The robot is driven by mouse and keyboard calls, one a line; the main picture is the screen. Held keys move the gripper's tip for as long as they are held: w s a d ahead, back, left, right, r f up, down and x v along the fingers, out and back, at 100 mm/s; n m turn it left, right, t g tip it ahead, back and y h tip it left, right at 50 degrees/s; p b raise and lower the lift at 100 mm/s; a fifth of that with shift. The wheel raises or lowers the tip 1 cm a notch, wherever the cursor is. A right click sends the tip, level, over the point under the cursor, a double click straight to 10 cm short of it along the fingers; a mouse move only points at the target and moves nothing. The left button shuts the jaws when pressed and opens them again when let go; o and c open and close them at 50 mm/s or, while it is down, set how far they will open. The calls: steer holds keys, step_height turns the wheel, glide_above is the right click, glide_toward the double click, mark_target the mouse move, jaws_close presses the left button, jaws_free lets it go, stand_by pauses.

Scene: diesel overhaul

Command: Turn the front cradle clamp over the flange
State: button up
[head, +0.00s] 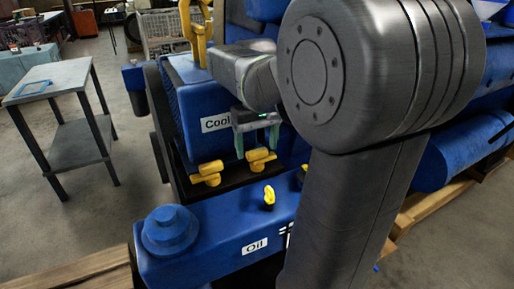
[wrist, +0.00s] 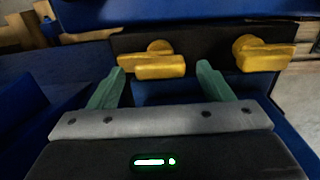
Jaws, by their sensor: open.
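Two yellow clamps sit at the foot of the blue block labelled "Cool". In the head view one clamp (head: 207,173) is at the left and the other (head: 261,158) at the right. Each has a bar on a round boss. My gripper (head: 257,148) is open, its two green fingers pointing down at the right clamp. In the wrist view one clamp (wrist: 158,65) lies between and just beyond the fingertips (wrist: 160,67); the other (wrist: 265,55) is to the right. Contact cannot be told. Which clamp is the front one, and the flange itself, are not clear.
A blue "Oil" housing (head: 215,240) with a round cap (head: 169,230) and a yellow ring handle (head: 269,196) stands in front. A yellow hook (head: 194,30) is above the block. A grey table (head: 50,80) stands left on open floor. My arm hides the right side.

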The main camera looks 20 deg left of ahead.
steer(key=shift+f, duration=0.5)
steer(key=shift+c, duration=0.2)
steer(key=c, duration=0.9)
steer(key=shift+r, duration=0.1)
steer(key=shift+c, duration=0.2)
steer(key=n+p, duration=0.2)
steer(key=n, duration=0.1)
steer(key=shift+r+p, duration=0.15)
steer(key=shift+p, duration=0.15)
steer(key=shift+n+p, duration=0.9)
steer(key=shift+n, duration=1.1)
